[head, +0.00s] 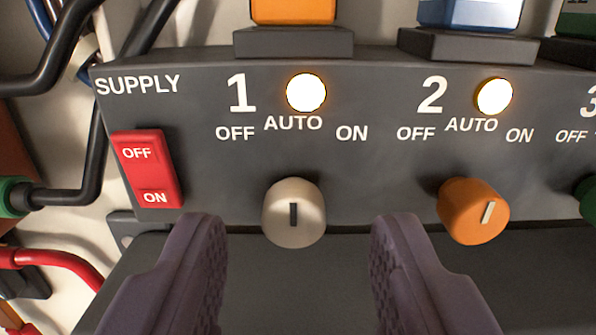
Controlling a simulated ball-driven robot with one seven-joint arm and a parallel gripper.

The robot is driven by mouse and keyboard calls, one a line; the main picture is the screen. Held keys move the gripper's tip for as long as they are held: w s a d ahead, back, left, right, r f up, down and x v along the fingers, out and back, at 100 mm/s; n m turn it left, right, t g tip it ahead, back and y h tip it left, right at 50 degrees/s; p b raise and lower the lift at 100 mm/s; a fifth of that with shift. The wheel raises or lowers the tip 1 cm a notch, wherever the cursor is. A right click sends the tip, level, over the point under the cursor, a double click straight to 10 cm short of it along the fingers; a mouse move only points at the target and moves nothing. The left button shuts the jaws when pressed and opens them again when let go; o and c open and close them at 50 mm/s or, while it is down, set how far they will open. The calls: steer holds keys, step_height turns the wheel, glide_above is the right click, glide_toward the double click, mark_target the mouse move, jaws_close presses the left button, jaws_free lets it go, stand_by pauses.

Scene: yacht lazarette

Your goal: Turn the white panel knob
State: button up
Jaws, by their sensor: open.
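The white panel knob (280,218) sits under the number 1 on the dark grey panel (380,190). Its dark pointer mark is about upright, toward the AUTO label between OFF and ON. The lamp (306,93) above it is lit. My gripper (298,240) is open, with one purple-grey finger at the left and one at the right of the knob in the picture. There are gaps between the knob and both fingers, and nothing is held. I cannot tell exactly how far the fingertips are from the panel face.
An orange knob (470,212) under number 2 stands just right of my right finger, below a lit lamp (494,97). A green knob (587,197) is cut off at the right edge. A red SUPPLY switch (147,170) is at the left. Black and red hoses (60,262) run along the left.

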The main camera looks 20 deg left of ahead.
steer(key=shift+x, duration=0.85)
steer(key=shift+s+r, duration=0.1)
jaws_close()
steer(key=shift+n, duration=0.3)
steer(key=n+b, duration=0.1)
steer(key=n, duration=0.3)
steer(key=shift+a+n+b, duration=0.1)
steer(key=shift+n+b, duration=0.95)
steer(key=shift+n, duration=1.15)
